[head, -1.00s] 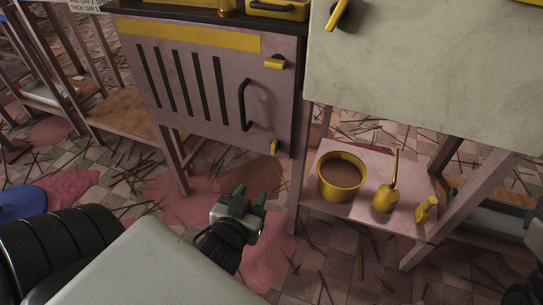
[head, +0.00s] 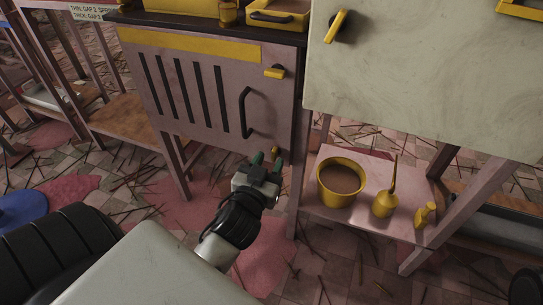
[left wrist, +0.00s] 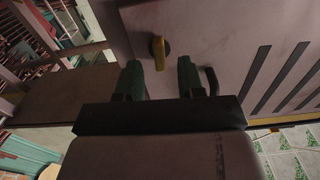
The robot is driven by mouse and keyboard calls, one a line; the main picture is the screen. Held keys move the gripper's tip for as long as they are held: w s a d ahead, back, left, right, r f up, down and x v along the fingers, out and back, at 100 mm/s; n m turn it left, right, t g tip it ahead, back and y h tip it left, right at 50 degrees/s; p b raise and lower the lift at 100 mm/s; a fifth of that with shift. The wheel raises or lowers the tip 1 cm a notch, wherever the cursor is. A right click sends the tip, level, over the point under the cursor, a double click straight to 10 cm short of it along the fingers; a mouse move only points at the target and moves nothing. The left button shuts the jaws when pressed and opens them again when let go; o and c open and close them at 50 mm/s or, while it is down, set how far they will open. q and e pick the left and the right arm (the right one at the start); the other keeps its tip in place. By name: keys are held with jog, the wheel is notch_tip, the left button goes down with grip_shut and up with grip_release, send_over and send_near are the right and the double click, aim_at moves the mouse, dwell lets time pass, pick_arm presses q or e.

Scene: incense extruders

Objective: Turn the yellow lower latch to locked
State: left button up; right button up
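The yellow lower latch (head: 275,152) is a small handle at the bottom right corner of the pink cabinet door (head: 175,95). In the head view it stands roughly upright, partly behind my left gripper's fingertips. It also shows in the left wrist view (left wrist: 159,50), just beyond and between the two fingers. My left gripper (head: 266,160) is open and empty, just short of the latch. Its green-tipped fingers stand apart in the left wrist view (left wrist: 160,75). The yellow upper latch (head: 275,72) lies about horizontal near the door's top right. My right gripper is not in view.
A black door handle (head: 246,112) stands above the lower latch. To the right, a low shelf (head: 335,214) holds a yellow pot (head: 341,182), a yellow oil can (head: 385,203) and a small yellow bottle (head: 425,214). A pale panel (head: 430,80) overhangs the shelf.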

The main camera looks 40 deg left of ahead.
pick_arm(q)
jog(key=shift+x, duration=1)
grip_shut()
